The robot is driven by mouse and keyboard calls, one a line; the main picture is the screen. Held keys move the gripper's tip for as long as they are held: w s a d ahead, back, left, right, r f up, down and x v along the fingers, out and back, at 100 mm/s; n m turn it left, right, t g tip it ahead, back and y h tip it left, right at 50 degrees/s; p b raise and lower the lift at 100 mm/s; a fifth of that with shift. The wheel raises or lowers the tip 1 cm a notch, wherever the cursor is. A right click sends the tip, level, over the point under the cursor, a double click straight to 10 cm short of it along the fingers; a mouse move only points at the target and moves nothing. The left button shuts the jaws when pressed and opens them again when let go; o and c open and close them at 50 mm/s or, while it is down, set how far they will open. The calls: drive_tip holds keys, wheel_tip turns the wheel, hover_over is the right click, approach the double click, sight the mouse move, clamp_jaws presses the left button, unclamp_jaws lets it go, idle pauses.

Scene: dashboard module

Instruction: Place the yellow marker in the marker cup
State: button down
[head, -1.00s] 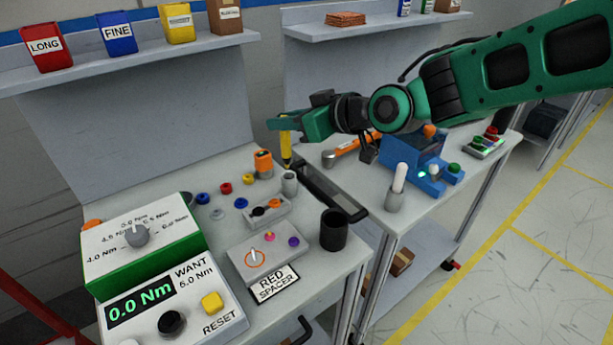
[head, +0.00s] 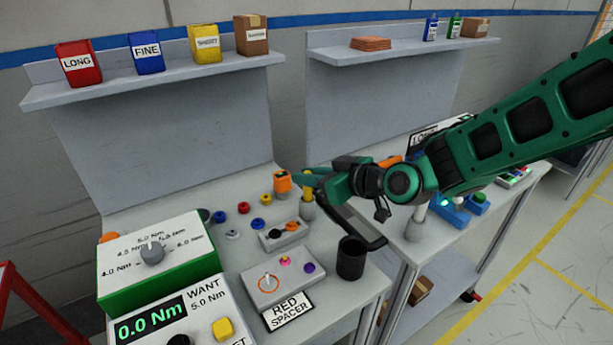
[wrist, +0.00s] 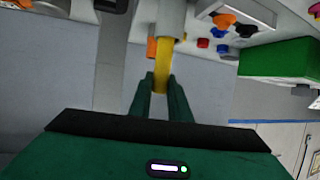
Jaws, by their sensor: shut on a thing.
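My gripper (head: 306,182) is shut on the yellow marker (head: 307,191), held upright over the left workbench. In the wrist view the yellow marker (wrist: 163,68) sits between my two fingertips (wrist: 160,85). A small grey cup (head: 306,210), likely the marker cup, stands directly below the marker. The marker's lower end meets the mouth of the grey cup (wrist: 172,17) in the wrist view and seems to be in it; how deep is hidden.
An orange-topped holder (head: 282,182) stands close left of the cup. A black cup (head: 351,259) stands at the bench's right front. A grey block with knobs (head: 283,236) lies in front. Several coloured caps lie to the left.

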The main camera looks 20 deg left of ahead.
drive_tip(key=shift+f, duration=0.15)
drive_tip(key=c, duration=1.7)
unclamp_jaws()
drive_tip(key=shift+o, duration=0.2)
drive_tip(key=shift+s+d+r, duration=0.1)
drive_tip(key=shift+d+r, duration=0.05)
drive_tip(key=shift+r, duration=0.1)
drive_tip(key=v, duration=1.1)
drive_tip(key=shift+d, duration=0.3)
drive_tip(key=shift+s, duration=0.15)
